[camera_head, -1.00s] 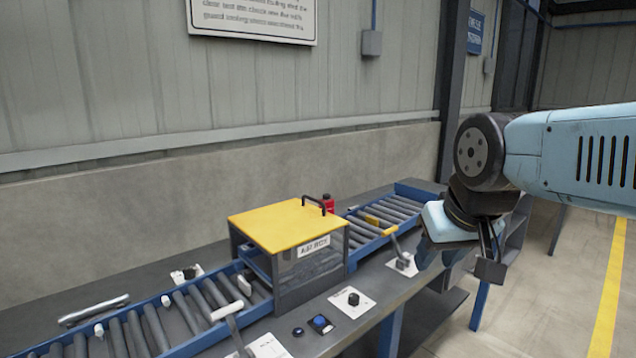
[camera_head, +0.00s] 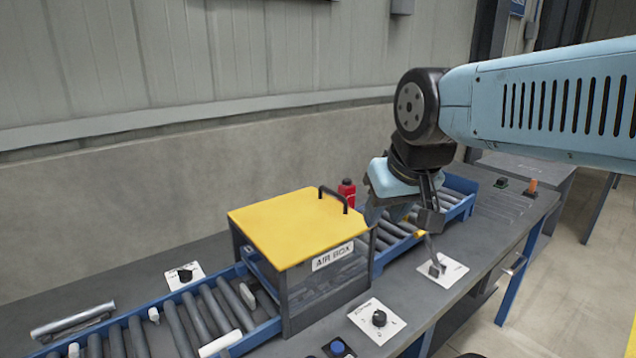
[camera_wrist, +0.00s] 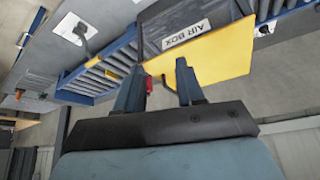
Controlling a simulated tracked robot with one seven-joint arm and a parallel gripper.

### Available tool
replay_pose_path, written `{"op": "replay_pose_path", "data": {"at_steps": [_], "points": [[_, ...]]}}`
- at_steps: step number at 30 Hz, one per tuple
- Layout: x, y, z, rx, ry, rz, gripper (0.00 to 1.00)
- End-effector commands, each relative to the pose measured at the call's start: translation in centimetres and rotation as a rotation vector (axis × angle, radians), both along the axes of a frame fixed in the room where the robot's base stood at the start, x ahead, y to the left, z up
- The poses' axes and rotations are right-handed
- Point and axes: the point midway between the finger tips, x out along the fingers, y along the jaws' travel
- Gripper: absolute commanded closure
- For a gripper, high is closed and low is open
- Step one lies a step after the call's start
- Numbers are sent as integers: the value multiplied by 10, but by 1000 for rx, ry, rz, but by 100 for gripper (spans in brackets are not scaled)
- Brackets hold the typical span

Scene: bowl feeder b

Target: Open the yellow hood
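The yellow hood (camera_head: 290,232) is a flat lid lying closed on a dark box labelled AIR BOX (camera_head: 325,285), which straddles the roller conveyor. A black bar handle (camera_head: 332,193) stands on its right edge. In the wrist view, the hood (camera_wrist: 218,60) lies ahead of the fingers. My gripper (camera_head: 386,213) is right of the box and handle, apart from them, over the conveyor. In the wrist view, my gripper (camera_wrist: 160,66) has its two fingers spread with nothing held between them. Part of the handle is hidden by a finger there.
A red bottle (camera_head: 347,191) stands behind the handle, close to my gripper; it also shows between the fingers in the wrist view (camera_wrist: 149,84). The blue-railed conveyor (camera_head: 180,310) runs both sides of the box. A lever on a white plate (camera_head: 437,267) and a knob plate (camera_head: 378,320) are in front.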

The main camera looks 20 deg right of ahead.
Motion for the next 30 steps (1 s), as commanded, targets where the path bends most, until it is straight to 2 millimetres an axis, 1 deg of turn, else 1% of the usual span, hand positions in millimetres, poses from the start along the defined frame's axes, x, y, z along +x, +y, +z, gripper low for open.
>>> {"op": "replay_pose_path", "data": {"at_steps": [6, 8, 10, 11, 12, 17, 21, 25, 30], "points": [[2, 0, 2, -3, 4, 3, 62], [6, 0, 5, -10, 12, 10, 62], [15, 1, 11, -22, 31, 22, 62], [20, 6, 15, -30, 41, 26, 62], [28, 9, 20, -42, 56, 36, 62], [67, 14, 41, -98, 134, 96, 62], [105, 19, 56, -145, 203, 150, 62], [142, 24, 65, -187, 266, 200, 62], [190, 32, 72, -234, 345, 263, 62]]}}
